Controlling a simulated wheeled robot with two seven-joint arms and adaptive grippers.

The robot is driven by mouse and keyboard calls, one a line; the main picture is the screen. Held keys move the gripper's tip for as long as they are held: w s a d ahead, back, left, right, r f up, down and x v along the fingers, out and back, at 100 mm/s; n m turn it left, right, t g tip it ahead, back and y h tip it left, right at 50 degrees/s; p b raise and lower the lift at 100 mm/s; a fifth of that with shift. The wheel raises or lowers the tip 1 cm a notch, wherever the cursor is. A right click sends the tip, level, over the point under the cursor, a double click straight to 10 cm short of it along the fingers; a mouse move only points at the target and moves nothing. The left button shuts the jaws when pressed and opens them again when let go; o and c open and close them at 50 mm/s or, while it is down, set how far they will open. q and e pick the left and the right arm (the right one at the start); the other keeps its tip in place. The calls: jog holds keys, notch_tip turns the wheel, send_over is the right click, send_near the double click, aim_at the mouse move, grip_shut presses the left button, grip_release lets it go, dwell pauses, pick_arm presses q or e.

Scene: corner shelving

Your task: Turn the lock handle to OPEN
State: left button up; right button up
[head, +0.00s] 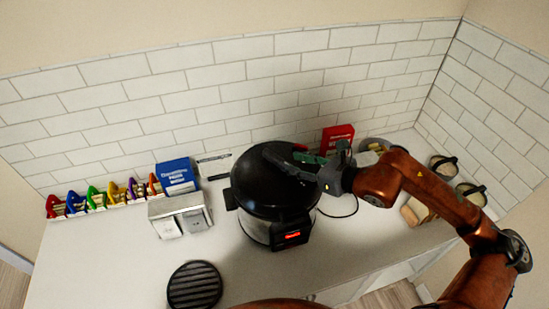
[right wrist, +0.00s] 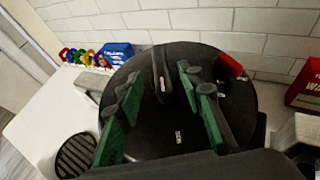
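A black round cooker (head: 262,190) with a dark lid stands on the counter; its lid (right wrist: 178,136) fills the middle of the right wrist view. A raised dark handle bar (right wrist: 161,72) stands on the lid, and a small red part (right wrist: 230,65) sits at the lid's far right edge. My right gripper (head: 293,162) reaches over the lid from the right. Its green-padded fingers (right wrist: 160,88) are spread, with the handle bar showing between their tips. I cannot tell whether they touch it. No OPEN marking is readable. My left gripper is not in view.
A blue box (head: 177,176), a metal holder (head: 180,214) and a row of coloured items (head: 100,197) stand left of the cooker. A black ribbed disc (head: 194,285) lies in front left. A red box (head: 337,138) stands behind my right gripper. A tiled wall closes the back.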

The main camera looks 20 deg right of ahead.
aim_at(278, 158)
jog(key=shift+w+a+f, duration=0.15)
jog(key=shift+w+f, duration=0.05)
jog(key=shift+w, duration=0.1)
jog(key=p+x, duration=0.1)
jog(key=x, duration=0.5)
jog(key=shift+r, duration=0.1)
jog(key=shift+w+a+f+p, duration=0.25)
jog(key=shift+w+p, duration=0.05)
jog(key=shift+w, duration=0.1)
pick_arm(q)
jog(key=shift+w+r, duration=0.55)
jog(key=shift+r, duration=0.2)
pick_arm(e)
jog(key=shift+c, duration=0.7)
grip_shut()
